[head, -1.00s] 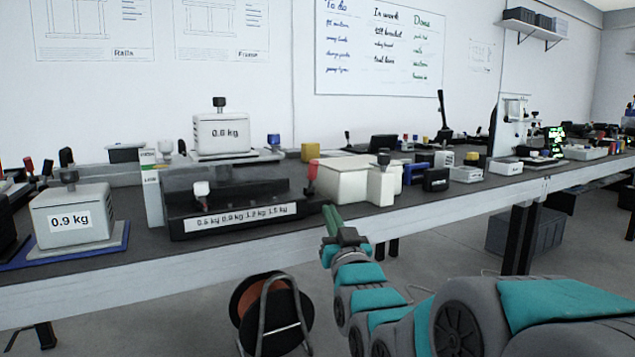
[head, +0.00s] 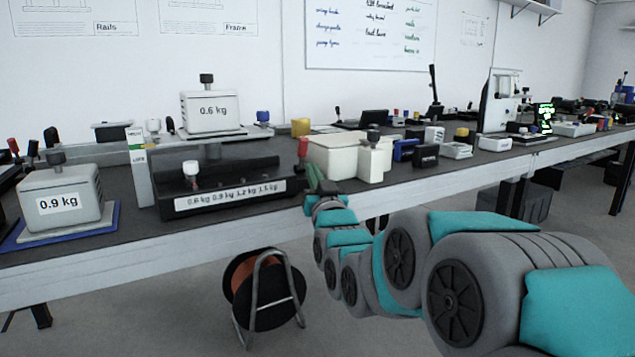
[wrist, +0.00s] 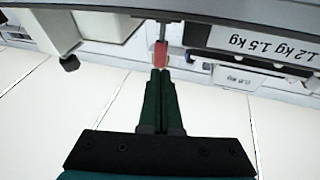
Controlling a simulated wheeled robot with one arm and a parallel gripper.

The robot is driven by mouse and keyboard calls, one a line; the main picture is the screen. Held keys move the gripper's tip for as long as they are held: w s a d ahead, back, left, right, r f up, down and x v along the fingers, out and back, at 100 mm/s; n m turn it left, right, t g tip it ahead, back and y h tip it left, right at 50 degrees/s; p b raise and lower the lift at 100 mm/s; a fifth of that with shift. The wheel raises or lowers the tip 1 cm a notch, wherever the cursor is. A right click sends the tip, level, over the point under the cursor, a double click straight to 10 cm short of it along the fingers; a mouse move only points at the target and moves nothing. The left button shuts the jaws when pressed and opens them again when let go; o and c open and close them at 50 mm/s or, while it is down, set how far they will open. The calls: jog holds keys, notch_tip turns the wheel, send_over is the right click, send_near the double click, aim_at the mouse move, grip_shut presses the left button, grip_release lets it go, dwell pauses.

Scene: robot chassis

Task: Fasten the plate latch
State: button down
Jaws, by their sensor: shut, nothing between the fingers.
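A small upright lever with a red handle (head: 302,147) stands at the right end of a black base (head: 222,197) with a weight label strip. It is the likely plate latch, though its mechanism is hidden. A grey plate (head: 252,132) above the base carries a 0.6 kg weight (head: 210,112). My gripper (head: 311,178) is just in front of and below the red handle. In the wrist view, the closed fingertips (wrist: 160,72) point at the red handle (wrist: 161,54), very close to it; I cannot tell whether they touch. Nothing is held.
A cream box (head: 335,157) stands just right of the lever, close to my gripper. A 0.9 kg weight (head: 62,200) stands on a blue-edged plate at left. The bench's front edge (head: 150,243) runs below my gripper. A cable reel (head: 265,290) stands on the floor.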

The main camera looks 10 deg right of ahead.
aim_at(304, 148)
jog(key=shift+x, duration=3.5)
jog(key=shift+r, duration=0.1)
